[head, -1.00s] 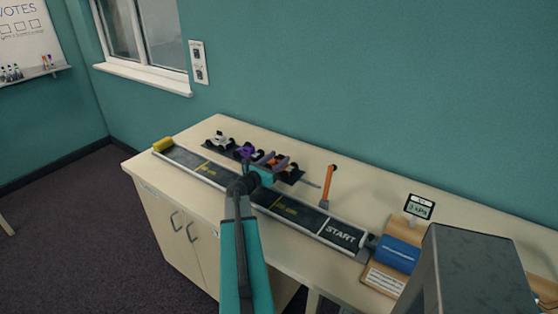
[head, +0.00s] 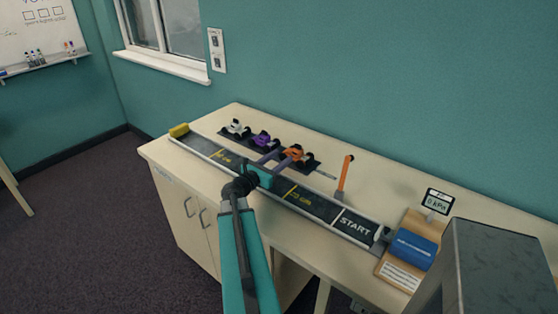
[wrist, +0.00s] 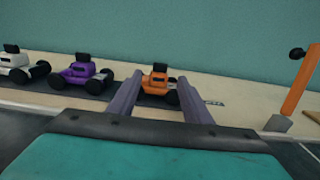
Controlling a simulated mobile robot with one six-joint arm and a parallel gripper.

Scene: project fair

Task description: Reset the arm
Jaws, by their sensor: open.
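My gripper (head: 281,157) is open, with its two grey-purple fingers reaching over the track toward the row of toy cars. In the wrist view the fingers (wrist: 160,92) stand apart, and the orange car (wrist: 157,82) shows between and beyond them. I cannot tell whether a finger touches it. In the head view the orange car (head: 295,154) sits at the right end of a dark mat. My teal arm (head: 245,250) comes up from the bottom of the head view and crosses the front of the counter.
A purple car (head: 264,139) and a white car (head: 236,128) stand left of the orange one. The track (head: 318,205) runs along the counter, with a yellow block (head: 179,130) at its far end. An orange post (head: 345,178) and a blue device (head: 414,248) stand to the right.

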